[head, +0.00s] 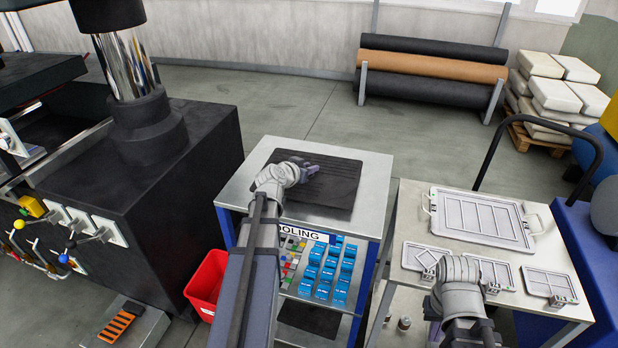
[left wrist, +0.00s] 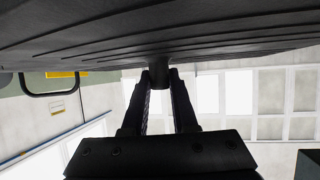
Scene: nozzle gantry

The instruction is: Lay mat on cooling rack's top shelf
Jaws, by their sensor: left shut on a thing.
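The mat (head: 322,184) is a black ribbed sheet at the top shelf (head: 368,218) of the cooling rack. It lies flat within the shelf's outline, somewhat toward the back right; I cannot tell whether it fully rests there. My left gripper (head: 301,172) reaches over it from the front left. In the left wrist view, the gripper (left wrist: 160,82) is shut on a short dark grip (left wrist: 160,66) of the mat, whose ribbed surface (left wrist: 160,25) fills the top. My right arm reaches over the cart at right, but its fingers do not show.
Blue boxes (head: 321,268) sit below the top shelf, and a dark sheet (head: 310,316) lies lower down. A black machine (head: 150,190) and red bin (head: 207,280) stand left. The cart (head: 410,205) at right holds grey framed plates (head: 480,217).

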